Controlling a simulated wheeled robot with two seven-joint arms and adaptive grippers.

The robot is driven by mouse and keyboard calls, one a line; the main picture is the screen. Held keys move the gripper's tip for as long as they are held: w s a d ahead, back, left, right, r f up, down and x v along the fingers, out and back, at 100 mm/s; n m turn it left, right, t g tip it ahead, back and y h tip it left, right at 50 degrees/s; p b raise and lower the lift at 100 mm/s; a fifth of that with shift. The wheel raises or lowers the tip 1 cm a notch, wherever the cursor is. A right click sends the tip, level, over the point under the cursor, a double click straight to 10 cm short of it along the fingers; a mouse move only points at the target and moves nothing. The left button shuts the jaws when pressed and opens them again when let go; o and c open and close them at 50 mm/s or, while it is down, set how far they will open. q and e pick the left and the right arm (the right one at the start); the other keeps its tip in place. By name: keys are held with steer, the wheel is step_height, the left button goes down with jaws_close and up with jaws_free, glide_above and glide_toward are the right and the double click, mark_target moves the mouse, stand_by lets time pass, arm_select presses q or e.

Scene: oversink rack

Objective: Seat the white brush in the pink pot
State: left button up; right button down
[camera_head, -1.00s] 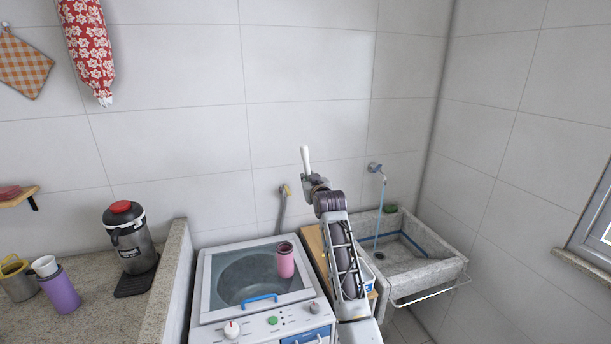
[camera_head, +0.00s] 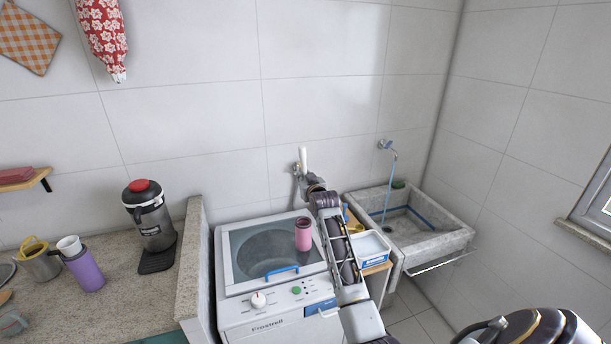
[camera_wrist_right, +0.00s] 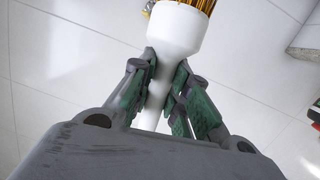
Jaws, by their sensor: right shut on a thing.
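The pink pot (camera_head: 303,236) stands upright on the lid of the washing machine (camera_head: 262,300), near its right side. My right gripper (camera_head: 306,178) is shut on the white brush (camera_head: 303,156). In the head view it shows above the pot in the picture, and the white part of the brush sticks up from it. In the right wrist view, the fingers (camera_wrist_right: 160,92) close around the narrow white handle of the brush (camera_wrist_right: 174,35), with yellow bristles at the top edge. The bristles cannot be made out in the head view. My left gripper is not in view.
A stone sink (camera_head: 430,240) stands at the right. On the left counter are a black flask (camera_head: 150,222), a purple cup (camera_head: 86,272) and a metal pot (camera_head: 38,265). The tiled wall is close behind.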

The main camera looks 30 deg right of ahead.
steer(key=shift+w+a+f, duration=0.1)
steer(key=shift+a+f, duration=0.35)
steer(key=shift+f, duration=0.3)
steer(key=shift+a+f, duration=0.1)
steer(key=shift+f, duration=0.3)
steer(key=shift+s+f+m, duration=0.2)
steer(key=shift+f+m, duration=0.2)
steer(key=shift+f, duration=0.35)
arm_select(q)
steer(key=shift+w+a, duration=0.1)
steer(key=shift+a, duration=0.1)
arm_select(e)
steer(key=shift+g, duration=0.3)
arm_select(q)
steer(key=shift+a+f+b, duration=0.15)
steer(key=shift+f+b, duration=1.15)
steer(key=shift+b, duration=0.1)
arm_select(e)
steer(key=shift+f, duration=2.9)
arm_select(q)
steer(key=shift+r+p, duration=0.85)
steer(key=shift+p, duration=0.05)
